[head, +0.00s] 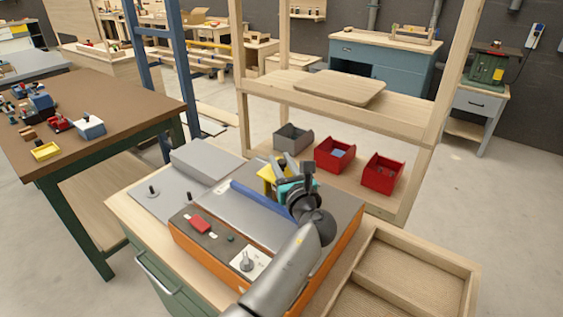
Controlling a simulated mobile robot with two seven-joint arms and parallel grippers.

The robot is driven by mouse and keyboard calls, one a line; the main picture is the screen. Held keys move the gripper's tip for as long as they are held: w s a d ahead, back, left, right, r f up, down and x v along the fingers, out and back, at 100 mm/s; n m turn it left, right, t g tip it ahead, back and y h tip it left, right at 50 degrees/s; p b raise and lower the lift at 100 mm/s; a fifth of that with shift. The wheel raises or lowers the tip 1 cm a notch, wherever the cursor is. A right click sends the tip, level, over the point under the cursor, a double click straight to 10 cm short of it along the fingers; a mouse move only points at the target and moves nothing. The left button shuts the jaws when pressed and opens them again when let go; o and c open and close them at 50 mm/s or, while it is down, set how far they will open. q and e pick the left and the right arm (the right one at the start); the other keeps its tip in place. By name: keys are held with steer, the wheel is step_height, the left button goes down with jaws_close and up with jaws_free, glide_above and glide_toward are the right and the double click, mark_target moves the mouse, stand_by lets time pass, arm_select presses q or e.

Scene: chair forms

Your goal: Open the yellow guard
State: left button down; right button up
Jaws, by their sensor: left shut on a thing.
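The yellow guard (268,174) is on the machine with a grey top (232,212) and orange sides, at the far side behind a blue bar (262,207). My left gripper (287,184) is shut on the guard at its right side. The gripper and wrist hide much of the guard, so its exact angle and the contact cannot be made out. My right gripper is not in view.
The machine's front panel has a red button (200,224) and a knob (247,261). A wooden shelf behind holds a grey bin (292,138) and two red bins (334,154). A wooden tray (455,266) lies to the right.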

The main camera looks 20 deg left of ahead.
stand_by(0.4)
arm_select(q)
steer(key=w+a+p, duration=0.1)
steer(key=w+a, duration=0.2)
steer(key=a, duration=0.6)
steer(key=shift+w, duration=0.2)
steer(key=c, duration=0.6)
jaws_free()
steer(key=p+v, duration=0.3)
steer(key=v, duration=1.2)
steer(key=shift+s, duration=0.1)
steer(key=shift+d+f, duration=0.1)
